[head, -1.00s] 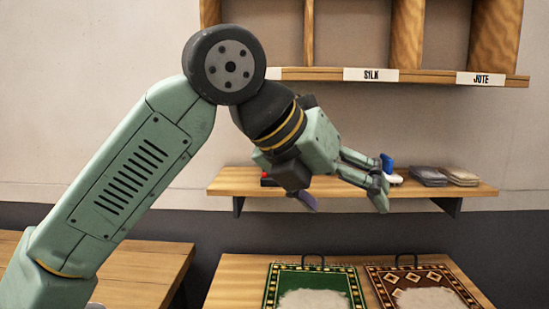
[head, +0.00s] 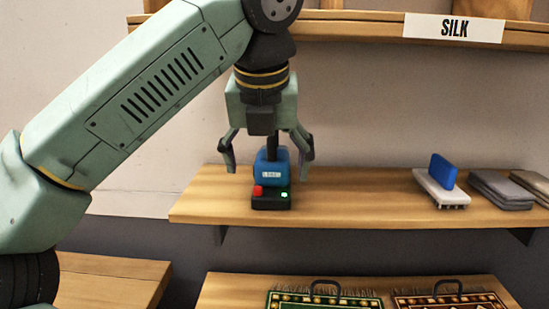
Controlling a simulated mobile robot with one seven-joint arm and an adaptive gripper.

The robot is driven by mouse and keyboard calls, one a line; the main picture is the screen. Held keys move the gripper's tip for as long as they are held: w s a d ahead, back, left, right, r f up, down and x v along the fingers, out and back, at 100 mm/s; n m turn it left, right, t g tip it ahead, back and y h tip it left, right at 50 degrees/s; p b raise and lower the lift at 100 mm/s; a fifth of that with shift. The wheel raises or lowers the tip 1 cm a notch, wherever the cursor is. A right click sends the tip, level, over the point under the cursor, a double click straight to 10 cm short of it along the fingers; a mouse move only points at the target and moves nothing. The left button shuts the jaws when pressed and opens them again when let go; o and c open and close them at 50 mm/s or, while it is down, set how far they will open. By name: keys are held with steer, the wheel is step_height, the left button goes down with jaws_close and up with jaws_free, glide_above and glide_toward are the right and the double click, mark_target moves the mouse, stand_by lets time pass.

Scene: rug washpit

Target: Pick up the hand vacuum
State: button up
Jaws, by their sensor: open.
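The hand vacuum appears to be the blue body (head: 271,171) with a small white label and a dark upright part on top. It stands upright on a black base (head: 271,202) with a red button and a green light, on the wooden wall shelf (head: 350,203). My gripper (head: 267,168) points down from above it, open. One finger is at the left of the blue body and one at the right, with gaps visible on both sides. The dark upper part reaches up between the fingers, and its top is hidden by the gripper.
A white brush-like item with a blue upright part (head: 442,170) and stacked grey folded cloths (head: 502,188) sit farther right on the shelf. An upper shelf (head: 350,28) carries a SILK label (head: 453,28). The shelf between vacuum and brush is clear.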

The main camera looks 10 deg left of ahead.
mark_target(271, 195)
steer(key=x, duration=0.7)
steer(key=shift+w+d+f, duration=0.15)
steer(key=shift+d+f, duration=0.05)
steer(key=shift+c, duration=0.6)
steer(key=c, duration=1.6)
steer(key=shift+r, duration=0.1)
steer(key=shift+c, duration=0.4)
steer(key=shift+r, duration=0.1)
